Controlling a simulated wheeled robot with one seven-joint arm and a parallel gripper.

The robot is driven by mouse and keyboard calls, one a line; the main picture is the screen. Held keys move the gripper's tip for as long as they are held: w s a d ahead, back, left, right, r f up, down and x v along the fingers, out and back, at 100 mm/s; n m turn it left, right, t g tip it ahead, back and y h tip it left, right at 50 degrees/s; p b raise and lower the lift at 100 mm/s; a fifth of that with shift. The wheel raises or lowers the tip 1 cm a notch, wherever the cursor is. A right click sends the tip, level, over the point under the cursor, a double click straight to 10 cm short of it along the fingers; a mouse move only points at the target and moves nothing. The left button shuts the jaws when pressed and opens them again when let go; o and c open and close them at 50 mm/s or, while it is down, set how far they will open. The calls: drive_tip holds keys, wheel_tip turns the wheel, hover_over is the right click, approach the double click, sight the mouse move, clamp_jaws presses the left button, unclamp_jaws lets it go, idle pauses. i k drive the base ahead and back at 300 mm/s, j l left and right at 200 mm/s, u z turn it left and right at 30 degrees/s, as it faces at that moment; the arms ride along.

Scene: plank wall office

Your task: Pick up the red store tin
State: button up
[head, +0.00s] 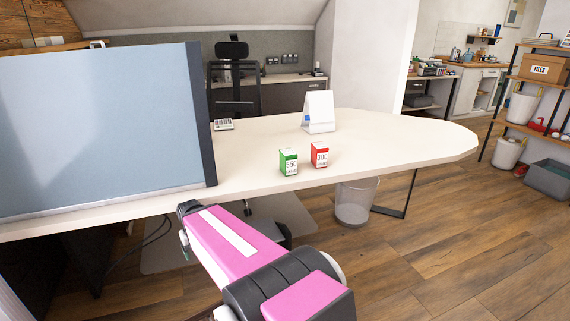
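The red store tin (314,162) is a small upright box with a red top and a white label with dark print. It stands on the pale desk (400,150) near the front edge. A similar green tin (283,167) stands just to its left, with a narrow gap between them. My pink and black arm reaches up from the bottom of the head view and lies below and left of the tins. My gripper cannot be made out in this view. Nothing touches the red tin.
A white desk calendar (319,112) stands behind the tins. A large grey-blue panel (100,130) blocks the desk's left side. A calculator (223,125) lies beside it. A wire bin (355,203) stands under the desk. The desk right of the tins is clear.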

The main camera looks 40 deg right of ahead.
sight(319, 151)
drive_tip(key=k+l+z, duration=0.1)
drive_tip(key=l+z, duration=0.15)
drive_tip(key=z, duration=1.05)
drive_tip(key=j+z, duration=0.25)
drive_tip(key=l+u, duration=0.75)
drive_tip(key=k+j, duration=0.05)
